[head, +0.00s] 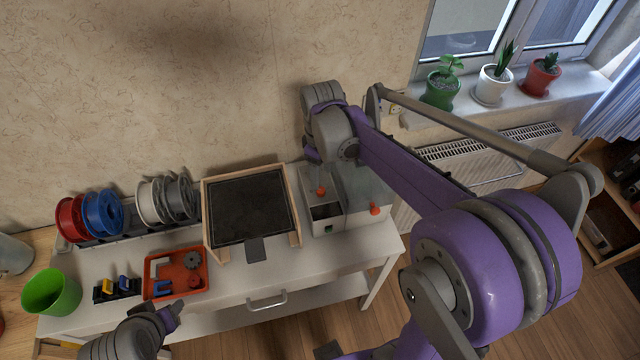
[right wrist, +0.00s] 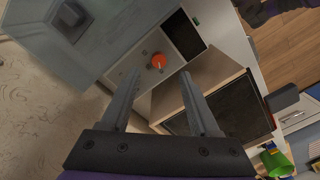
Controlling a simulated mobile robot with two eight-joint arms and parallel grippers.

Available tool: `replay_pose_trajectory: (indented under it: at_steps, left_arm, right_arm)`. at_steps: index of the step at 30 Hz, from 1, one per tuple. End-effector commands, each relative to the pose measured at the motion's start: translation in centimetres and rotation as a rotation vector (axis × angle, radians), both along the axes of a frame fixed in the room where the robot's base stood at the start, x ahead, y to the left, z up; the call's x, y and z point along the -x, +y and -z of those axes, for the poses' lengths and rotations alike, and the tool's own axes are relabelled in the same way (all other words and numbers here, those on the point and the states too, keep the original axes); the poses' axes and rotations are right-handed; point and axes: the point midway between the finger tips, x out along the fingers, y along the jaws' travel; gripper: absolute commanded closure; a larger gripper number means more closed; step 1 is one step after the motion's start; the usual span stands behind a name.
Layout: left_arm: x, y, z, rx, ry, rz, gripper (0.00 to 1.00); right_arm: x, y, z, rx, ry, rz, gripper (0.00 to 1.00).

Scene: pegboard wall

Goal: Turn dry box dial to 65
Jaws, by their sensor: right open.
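Two adjoining grey-white units stand at the right end of the table, each with an orange-red knob. The left unit (head: 327,225) has a knob (head: 321,191) above a dark opening; the right one (head: 357,220) has a clear upper part and a front knob (head: 374,209). I cannot tell which knob is the dry box dial, and no scale is readable. My right gripper (head: 315,168) is above the left unit, largely hidden by its wrist. In the right wrist view it is open and empty (right wrist: 160,76), with an orange-red knob (right wrist: 159,60) beyond its fingertips. My left gripper (head: 170,316) is low at left; its jaws are unclear.
A wood-framed black panel (head: 250,207) stands left of the units. Spools (head: 103,213), a red tray (head: 174,274) and a green bin (head: 52,292) are farther left. The wall is close behind; a radiator (head: 480,165) and potted plants (head: 497,85) are at right.

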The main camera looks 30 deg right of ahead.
Motion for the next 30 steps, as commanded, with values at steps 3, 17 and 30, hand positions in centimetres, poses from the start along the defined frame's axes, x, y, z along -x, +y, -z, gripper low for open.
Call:
replay_pose_trajectory:
  at_steps: [3, 17, 30]
  left_arm:
    - [0.1, 0.0, 0.3, 0.0, 0.002, 0.0, 0.5]
    - [0.2, 0.0, 0.6, 0.0, 0.005, 0.0, 0.5]
    - [0.2, 0.0, 0.6, 0.0, 0.005, 0.0, 0.5]
  right_arm:
    - [0.0, 0.0, 2.5, 0.0, 0.0, 0.0, 0.38]
    - [0.0, 0.0, 6.5, 0.0, -0.001, 0.001, 0.38]
    - [0.0, 0.0, 6.5, 0.0, -0.001, 0.001, 0.83]
